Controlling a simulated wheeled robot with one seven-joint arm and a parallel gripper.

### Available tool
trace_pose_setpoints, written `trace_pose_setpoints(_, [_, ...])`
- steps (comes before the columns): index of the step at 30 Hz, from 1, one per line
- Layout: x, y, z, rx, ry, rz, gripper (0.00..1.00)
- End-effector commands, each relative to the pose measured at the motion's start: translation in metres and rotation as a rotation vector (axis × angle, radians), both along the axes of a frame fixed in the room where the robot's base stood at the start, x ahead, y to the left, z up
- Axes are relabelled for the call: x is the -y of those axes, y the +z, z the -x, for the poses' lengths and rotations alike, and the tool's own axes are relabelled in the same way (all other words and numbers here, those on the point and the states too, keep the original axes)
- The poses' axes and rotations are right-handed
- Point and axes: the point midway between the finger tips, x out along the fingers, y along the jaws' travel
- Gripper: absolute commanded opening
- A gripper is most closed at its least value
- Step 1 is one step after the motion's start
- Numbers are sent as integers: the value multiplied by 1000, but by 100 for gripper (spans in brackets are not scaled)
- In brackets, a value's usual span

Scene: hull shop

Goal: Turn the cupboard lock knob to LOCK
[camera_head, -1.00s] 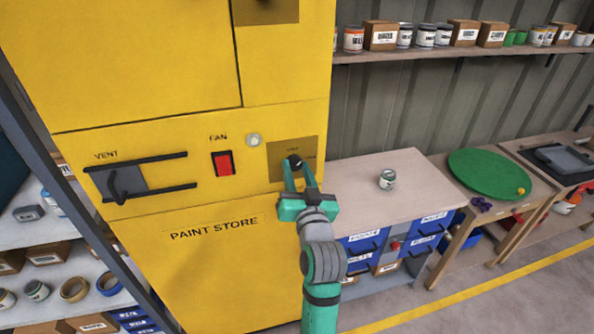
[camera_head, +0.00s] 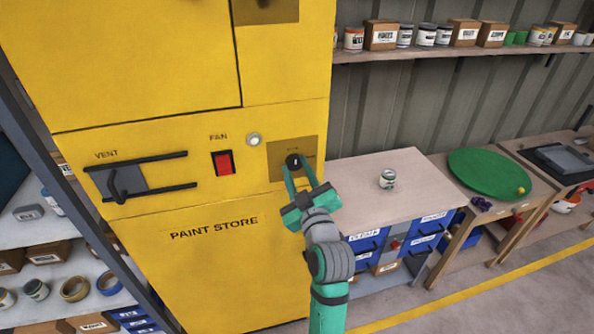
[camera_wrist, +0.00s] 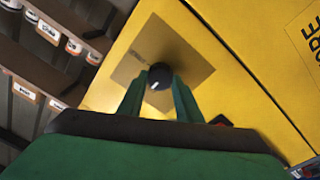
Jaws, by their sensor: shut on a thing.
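The cupboard lock knob (camera_head: 294,161) is a small black round knob with a white mark, on a brownish plate (camera_head: 279,170) at the right of the yellow paint store cupboard (camera_head: 190,285). The plate's lettering is too small to read. My gripper (camera_head: 296,172) reaches up to the knob from below, tilted, with its green fingers shut on the knob. In the wrist view the knob (camera_wrist: 160,75) sits between the two fingertips, and its white mark points down and left.
A red fan switch (camera_head: 223,163), a round pale light (camera_head: 254,140) and a black vent slider (camera_head: 126,180) are left of the plate. A bench with a can (camera_head: 388,179) stands to the right. Shelves with goods stand at the far left.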

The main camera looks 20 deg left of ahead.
Motion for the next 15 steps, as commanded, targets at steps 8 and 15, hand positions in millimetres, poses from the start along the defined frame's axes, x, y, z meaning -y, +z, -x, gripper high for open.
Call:
trace_pose_setpoints(8, [1, -1, 0, 35, -1, 55, 9])
trace_pose_setpoints(15, [0, -1, 0, 41, -1, 63, 9])
